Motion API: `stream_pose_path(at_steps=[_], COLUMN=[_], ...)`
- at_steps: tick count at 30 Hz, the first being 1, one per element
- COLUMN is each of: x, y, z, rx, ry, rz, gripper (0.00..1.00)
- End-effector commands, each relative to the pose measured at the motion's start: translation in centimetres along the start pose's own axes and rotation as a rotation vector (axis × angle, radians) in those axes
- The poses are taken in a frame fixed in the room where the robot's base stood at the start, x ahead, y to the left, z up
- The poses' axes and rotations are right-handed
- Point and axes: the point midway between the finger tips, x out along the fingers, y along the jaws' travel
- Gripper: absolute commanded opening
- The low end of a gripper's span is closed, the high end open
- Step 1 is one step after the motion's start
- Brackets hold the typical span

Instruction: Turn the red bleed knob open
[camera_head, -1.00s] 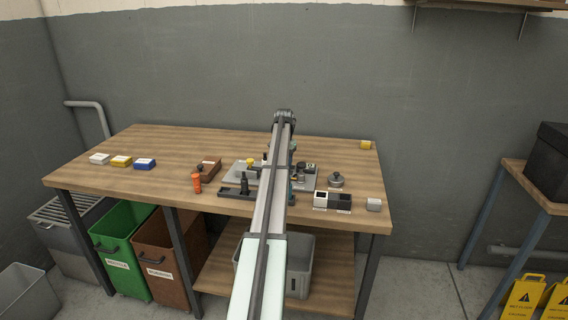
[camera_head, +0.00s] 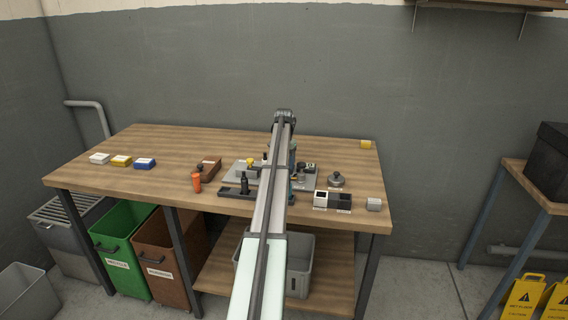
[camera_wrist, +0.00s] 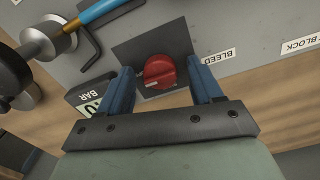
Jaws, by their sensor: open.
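The red bleed knob (camera_wrist: 159,71) shows in the wrist view, round with a raised grip bar, on a dark square patch of a grey plate (camera_wrist: 240,30). A white "BLEED" label (camera_wrist: 218,57) lies to its right. My gripper (camera_wrist: 163,84) is open, with one blue finger on each side of the knob. In the head view my arm covers much of the grey plate (camera_head: 240,177), and the knob is hidden there.
In the wrist view a blue hose (camera_wrist: 103,12) with a metal fitting and a black handwheel (camera_wrist: 10,72) are at left, and a gauge marked BAR (camera_wrist: 93,97) is close to the left finger. On the bench (camera_head: 150,175) stand an orange cylinder (camera_head: 196,182) and several small boxes.

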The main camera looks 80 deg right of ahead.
Motion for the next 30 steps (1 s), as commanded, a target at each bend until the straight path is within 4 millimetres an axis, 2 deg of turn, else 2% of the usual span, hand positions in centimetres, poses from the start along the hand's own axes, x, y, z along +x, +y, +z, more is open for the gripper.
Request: stream_pose_path(at_steps=[5, 11, 21, 25, 30], x=[-0.9, -4.1, -10.5, -12.3, -13.4], y=[0.0, -0.1, 0.0, 0.0, 0.0], z=[-0.1, -0.1, -0.1, -0.1, 0.0], rx=[0.0, 0.0, 0.0, 0.0, 0.0], ry=[0.002, 0.002, 0.001, 0.001, 0.0], rz=[-0.001, -0.001, 0.0, 0.0, 0.0], gripper=[0.65, 0.65, 0.65, 0.65, 0.65])
